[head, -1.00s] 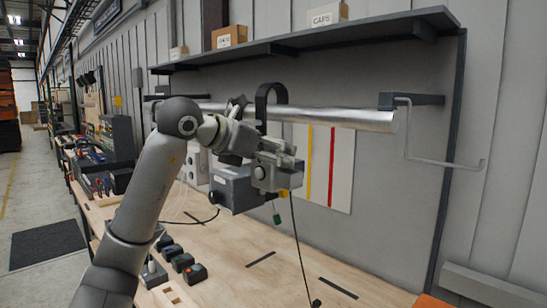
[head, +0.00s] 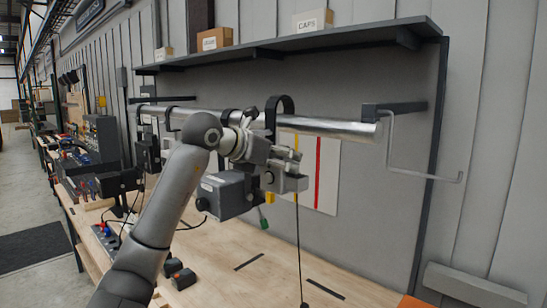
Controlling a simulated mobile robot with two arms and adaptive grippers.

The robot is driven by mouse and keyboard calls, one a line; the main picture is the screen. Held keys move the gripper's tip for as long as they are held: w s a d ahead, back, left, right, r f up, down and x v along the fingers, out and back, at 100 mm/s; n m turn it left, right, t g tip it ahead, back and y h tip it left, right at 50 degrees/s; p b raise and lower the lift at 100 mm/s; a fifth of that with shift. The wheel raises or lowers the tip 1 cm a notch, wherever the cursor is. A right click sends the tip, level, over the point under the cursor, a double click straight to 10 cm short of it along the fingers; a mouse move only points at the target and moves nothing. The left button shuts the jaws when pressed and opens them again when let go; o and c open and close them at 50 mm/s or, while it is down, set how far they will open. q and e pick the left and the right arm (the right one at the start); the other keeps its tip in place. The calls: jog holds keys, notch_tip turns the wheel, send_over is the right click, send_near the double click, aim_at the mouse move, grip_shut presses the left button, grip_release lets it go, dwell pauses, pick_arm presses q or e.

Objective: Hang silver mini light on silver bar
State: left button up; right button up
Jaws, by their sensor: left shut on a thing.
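The silver bar (head: 335,127) runs level under the dark shelf, with its free end at the right. My left gripper (head: 291,170) is in front of the bar, just below it, and is shut on the silver mini light (head: 226,196). The light has a grey box-shaped body, a black hook (head: 284,101) and a thin hanging cord. The hook arches above the bar, and one leg crosses in front of it. I cannot tell whether the hook rests on the bar. My gripper and wrist hide part of the light. My right gripper is not in view.
Black lights (head: 149,155) hang at the bar's left part. A bent grey rod (head: 420,175) sticks out by the bar's right end. The wooden bench (head: 255,262) below is mostly clear, with small dark blocks (head: 183,278) at its front left. Boxes stand on the shelf (head: 330,42).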

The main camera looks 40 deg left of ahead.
pick_arm(q)
jog(key=p+x, duration=0.1)
jog(key=x, duration=0.8)
dwell(1.0)
jog(key=shift+f, duration=0.1)
